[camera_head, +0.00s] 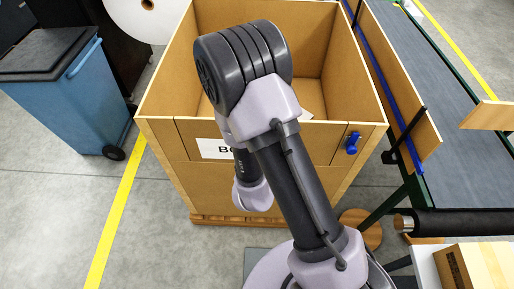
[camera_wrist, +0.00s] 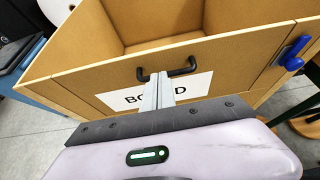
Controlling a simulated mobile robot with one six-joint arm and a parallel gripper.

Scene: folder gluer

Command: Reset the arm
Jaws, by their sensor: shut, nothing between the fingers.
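My arm (camera_head: 300,180) rises in front of a large brown box (camera_head: 160,155) in the head view, bent at a dark grey elbow over the box's front edge. My gripper (camera_wrist: 158,82) shows in the wrist view with its grey fingers together and nothing between them. The fingertips appear in front of the box's front panel, near a black handle (camera_wrist: 141,73) and a white label (camera_wrist: 198,84) whose lettering they partly cover. Whether the fingers touch the handle cannot be told. In the head view the gripper's fingers are hidden.
A blue latch (camera_head: 352,142) sits on the box front at right. A blue bin (camera_head: 75,95) stands at left beyond a yellow floor line (camera_head: 115,215). A conveyor (camera_head: 425,75) runs along the right, with a black roller (camera_head: 460,222) and a carton (camera_head: 480,266) nearer. Floor at front left is clear.

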